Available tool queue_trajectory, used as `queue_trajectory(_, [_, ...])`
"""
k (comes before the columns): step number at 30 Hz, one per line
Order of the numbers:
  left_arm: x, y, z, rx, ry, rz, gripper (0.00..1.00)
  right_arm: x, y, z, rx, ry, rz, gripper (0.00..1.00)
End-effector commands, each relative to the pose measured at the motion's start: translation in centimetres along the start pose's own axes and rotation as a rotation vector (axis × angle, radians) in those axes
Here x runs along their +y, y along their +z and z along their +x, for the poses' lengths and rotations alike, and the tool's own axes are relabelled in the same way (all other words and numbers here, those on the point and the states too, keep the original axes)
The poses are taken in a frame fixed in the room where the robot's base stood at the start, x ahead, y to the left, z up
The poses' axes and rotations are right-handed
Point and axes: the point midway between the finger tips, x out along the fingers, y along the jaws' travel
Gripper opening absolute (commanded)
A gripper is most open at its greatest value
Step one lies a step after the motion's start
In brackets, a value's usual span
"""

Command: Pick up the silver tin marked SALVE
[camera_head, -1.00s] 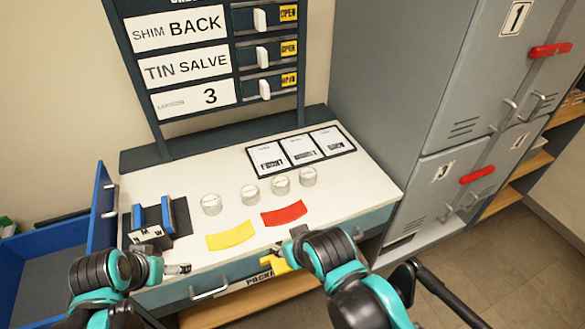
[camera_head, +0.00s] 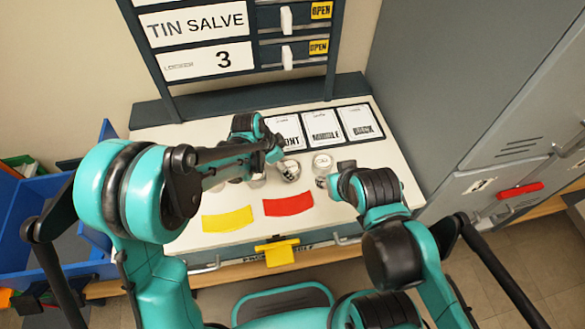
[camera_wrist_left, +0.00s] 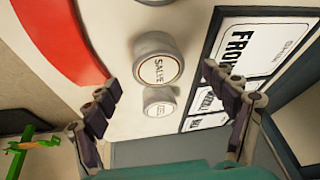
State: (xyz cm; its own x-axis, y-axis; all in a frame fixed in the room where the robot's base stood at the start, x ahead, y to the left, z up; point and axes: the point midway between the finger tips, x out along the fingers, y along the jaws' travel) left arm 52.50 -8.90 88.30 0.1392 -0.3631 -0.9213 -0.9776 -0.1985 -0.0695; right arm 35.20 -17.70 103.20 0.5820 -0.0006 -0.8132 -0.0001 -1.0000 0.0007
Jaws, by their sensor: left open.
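The silver tin marked SALVE (camera_wrist_left: 158,62) lies between the spread fingers of my left gripper (camera_wrist_left: 168,95) in the left wrist view, ahead of the fingertips and not touched. In the head view, this tin (camera_head: 289,171) stands on the white worktop just below my left gripper (camera_head: 272,150), which is open and empty. A second silver tin (camera_head: 322,164) stands to its right and shows smaller in the wrist view (camera_wrist_left: 159,103). Another tin (camera_head: 256,180) stands to its left, partly hidden by my arm. My right gripper (camera_head: 333,180) is near the right-hand tin; its jaw opening is unclear.
Cards (camera_head: 323,128) marked FRONT, MIDDLE and BACK lie behind the tins. A red patch (camera_head: 288,204) and a yellow patch (camera_head: 228,219) lie in front. The board (camera_head: 197,22) reads TIN SALVE and LOCKER 3. Grey lockers (camera_head: 500,130) stand at right, a blue bin (camera_head: 40,220) at left.

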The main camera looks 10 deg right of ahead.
Motion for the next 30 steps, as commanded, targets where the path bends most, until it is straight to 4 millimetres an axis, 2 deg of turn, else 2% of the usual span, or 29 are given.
queue_trajectory(10, [0.3, 0.4, 4.8, 0.000, -0.001, -0.001, 0.84, 0.0, 1.3, 1.9, 0.000, 0.000, 0.000, 0.40])
queue_trajectory(18, [0.3, 0.3, 5.1, 0.000, -0.002, -0.002, 0.84, 0.0, 1.3, 1.8, 0.000, 0.000, 0.000, 0.40])
queue_trajectory(25, [0.3, 0.3, 5.1, 0.000, -0.002, -0.002, 0.24, 0.0, 1.3, 1.8, 0.000, 0.000, 0.000, 0.40])
queue_trajectory(30, [0.3, 0.3, 5.1, 0.000, -0.002, -0.002, 0.24, 0.0, 1.3, 1.8, 0.000, 0.000, 0.000, 0.40])
